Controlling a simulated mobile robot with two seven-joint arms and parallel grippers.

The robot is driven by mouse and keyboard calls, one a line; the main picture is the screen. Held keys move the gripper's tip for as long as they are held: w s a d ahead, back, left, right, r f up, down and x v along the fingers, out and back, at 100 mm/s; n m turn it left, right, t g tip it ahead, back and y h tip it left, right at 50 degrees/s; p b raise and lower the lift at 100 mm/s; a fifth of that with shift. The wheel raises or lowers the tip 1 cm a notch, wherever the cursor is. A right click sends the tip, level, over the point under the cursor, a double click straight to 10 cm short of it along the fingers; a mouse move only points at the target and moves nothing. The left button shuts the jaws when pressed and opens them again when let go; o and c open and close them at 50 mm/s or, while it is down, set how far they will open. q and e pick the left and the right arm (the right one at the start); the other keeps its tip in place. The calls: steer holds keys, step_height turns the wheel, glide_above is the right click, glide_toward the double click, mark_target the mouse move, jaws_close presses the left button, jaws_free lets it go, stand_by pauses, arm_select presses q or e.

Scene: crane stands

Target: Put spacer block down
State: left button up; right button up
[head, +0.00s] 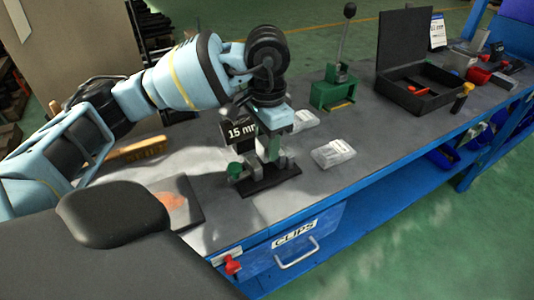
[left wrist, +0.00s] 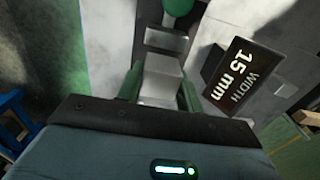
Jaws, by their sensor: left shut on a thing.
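My left gripper (head: 272,158) points down over a dark base plate (head: 270,183) near the front edge of the workbench. In the left wrist view its green fingers (left wrist: 160,88) are shut on a grey spacer block (left wrist: 162,76). The block sits between the fingers, just above or on the plate; I cannot tell whether it touches. A black display reading "WIDTH 15 mm" (left wrist: 236,74) stands beside the gripper and also shows in the head view (head: 242,132). A green knob (head: 235,170) is at the plate's left end. My right gripper is not in view.
Clear packs (head: 333,153) lie right of the plate. A green lever press (head: 335,90) and an open black case (head: 410,92) stand farther back. A dark board with an orange patch (head: 175,200) and a wooden bar (head: 137,152) lie left. A drawer marked CLIPS (head: 295,245) is below.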

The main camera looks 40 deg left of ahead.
arm_select(q)
steer(key=shift+f, duration=1.85)
steer(key=shift+f, duration=0.2)
steer(key=o, duration=1.1)
steer(key=shift+r, duration=0.1)
steer(key=shift+r, duration=0.4)
step_height(320, 180, up, 12)
steer(key=shift+f, duration=0.25)
